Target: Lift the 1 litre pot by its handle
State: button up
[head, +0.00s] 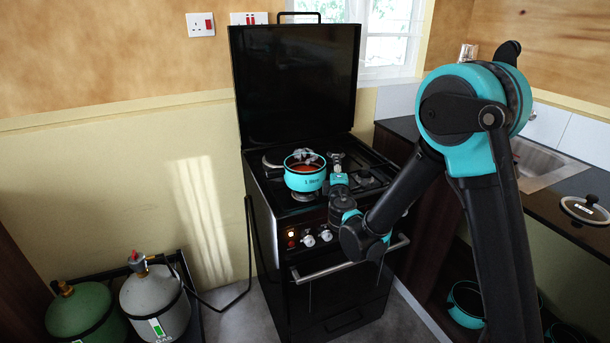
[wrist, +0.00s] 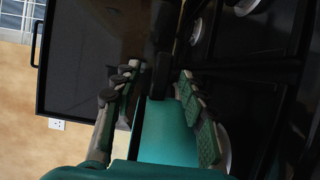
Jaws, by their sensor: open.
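The 1 litre pot (head: 305,179) is teal with a dark label and sits upright on the front left of the black stove (head: 320,255). It holds something orange-red, with pale grey shapes above it. I cannot make out its handle in the head view. My gripper (head: 336,160) is over the hob, just right of the pot; I cannot tell whether they touch. In the wrist view my gripper (wrist: 161,75) has its two fingers spread apart. A teal surface shows between them, and I cannot tell whether it is the pot or my own gripper.
The raised black stove lid (head: 295,80) stands behind the hob. A burner (head: 366,178) lies right of my gripper. The oven rail (head: 345,262) juts out in front. A counter with a sink (head: 540,165) is at right. Gas bottles (head: 152,300) stand on the floor at left.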

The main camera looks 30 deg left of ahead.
jog(key=x, duration=0.4)
jog(key=shift+d+f, duration=0.15)
jog(key=shift+c, duration=0.3)
grip_shut()
